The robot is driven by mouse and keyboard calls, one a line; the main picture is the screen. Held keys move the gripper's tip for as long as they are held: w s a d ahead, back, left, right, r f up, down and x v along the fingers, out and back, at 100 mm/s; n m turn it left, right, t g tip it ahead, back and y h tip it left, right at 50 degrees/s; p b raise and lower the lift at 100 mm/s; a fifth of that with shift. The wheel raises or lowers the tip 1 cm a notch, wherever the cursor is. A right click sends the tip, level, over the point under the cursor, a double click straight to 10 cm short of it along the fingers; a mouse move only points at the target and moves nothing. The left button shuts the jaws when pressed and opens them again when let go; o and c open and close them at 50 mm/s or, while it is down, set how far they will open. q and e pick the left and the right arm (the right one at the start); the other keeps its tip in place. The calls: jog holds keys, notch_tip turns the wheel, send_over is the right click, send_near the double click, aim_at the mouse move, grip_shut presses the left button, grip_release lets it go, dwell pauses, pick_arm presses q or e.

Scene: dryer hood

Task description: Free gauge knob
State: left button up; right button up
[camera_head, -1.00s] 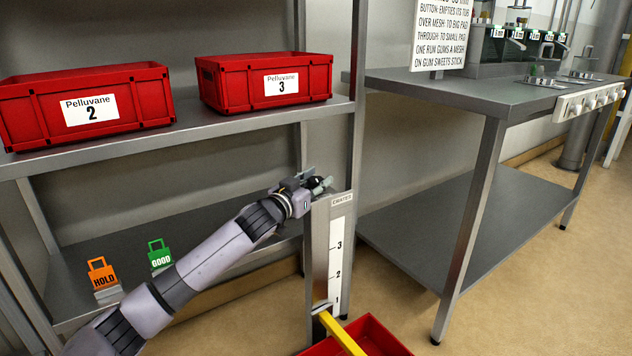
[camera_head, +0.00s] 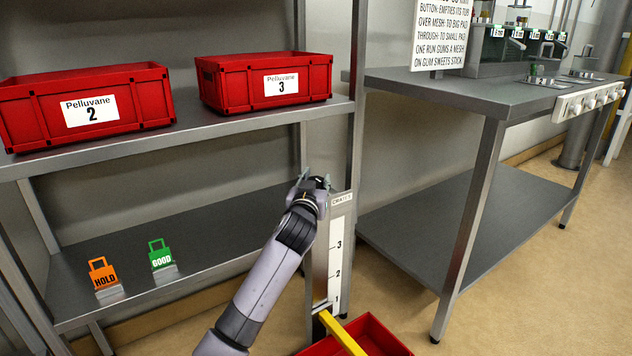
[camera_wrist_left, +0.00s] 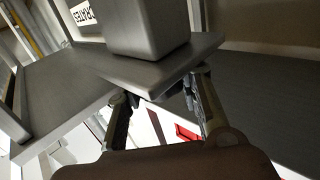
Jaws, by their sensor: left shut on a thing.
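The gauge (camera_head: 340,250) is an upright grey post with a white scale marked 1, 2 and 3 and a CRATES label at its top. A yellow bar (camera_head: 343,335) juts from its lower end. My left gripper (camera_head: 315,179) is at the top of the post, just left of the label. In the left wrist view the gripper's fingers (camera_wrist_left: 160,95) close under a grey plate (camera_wrist_left: 150,72) with a block on it. They are shut on a part there, seemingly the gauge knob, which is mostly hidden. My right gripper is not in view.
A red crate (camera_head: 385,340) is on the floor by the gauge's foot. Red crates Pelluvane 2 (camera_head: 140,100) and Pelluvane 3 (camera_head: 235,92) stand on the upper shelf. HOLD (camera_head: 102,272) and GOOD (camera_head: 160,252) tags stand below. A steel table (camera_head: 470,100) is at right.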

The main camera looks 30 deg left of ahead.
pick_arm(q)
jog(key=o, duration=1.2)
jog(key=v, duration=1.2)
